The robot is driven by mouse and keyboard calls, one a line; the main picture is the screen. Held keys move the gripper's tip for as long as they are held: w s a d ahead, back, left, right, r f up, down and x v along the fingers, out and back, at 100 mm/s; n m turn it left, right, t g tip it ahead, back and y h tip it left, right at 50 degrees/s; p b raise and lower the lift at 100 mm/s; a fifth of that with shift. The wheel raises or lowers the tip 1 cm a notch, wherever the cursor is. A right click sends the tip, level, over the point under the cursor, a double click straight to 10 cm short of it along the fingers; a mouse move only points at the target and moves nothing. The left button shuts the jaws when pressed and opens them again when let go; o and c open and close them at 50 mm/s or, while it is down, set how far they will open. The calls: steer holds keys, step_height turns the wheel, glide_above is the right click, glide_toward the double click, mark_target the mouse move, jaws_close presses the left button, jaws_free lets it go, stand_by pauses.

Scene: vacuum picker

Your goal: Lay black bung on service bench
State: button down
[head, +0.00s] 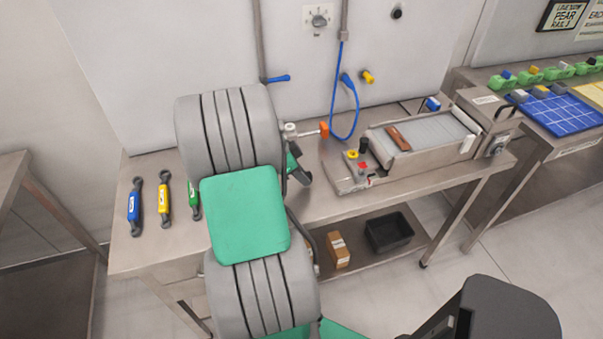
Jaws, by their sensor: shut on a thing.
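My gripper (301,172) shows only in part, just past the right side of my arm, low over the service bench (300,203). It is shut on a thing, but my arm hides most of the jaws. A small dark part shows there, and I cannot tell whether it is a finger or the black bung. A black upright piece (363,145) stands at the left end of the machine on the bench, beside a yellow cap (352,153) and a red cap (363,165). I cannot tell whether that piece is a bung.
A blue tool (134,208), a yellow tool (164,199) and a green tool (194,200) lie at the bench's left. An orange-ended fitting (323,129) and a blue hose (334,105) are behind. The bench front between my gripper and the machine is partly clear.

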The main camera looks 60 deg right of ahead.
steer(key=shift+f+b, duration=0.35)
steer(key=c, duration=1.3)
jaws_free()
steer(key=v, duration=1.2)
steer(key=w+a+r+n+t, duration=0.2)
steer(key=w+a+n+t, duration=0.1)
steer(key=w+a+n, duration=0.35)
steer(key=a+n+t+y, duration=0.1)
steer(key=a+n, duration=0.6)
steer(key=a, duration=0.3)
steer(key=a+f+n+t+y, duration=0.1)
steer(key=a+n+t, duration=0.1)
steer(key=a+n, duration=0.5)
steer(key=w+a+n+t+y, duration=0.1)
steer(key=a+n, duration=0.6)
steer(key=a, duration=0.7)
steer(key=shift+w+a+f+t+y+b, duration=0.1)
steer(key=shift+a+f+t+y+b, duration=0.3)
steer(key=shift+y, duration=0.2)
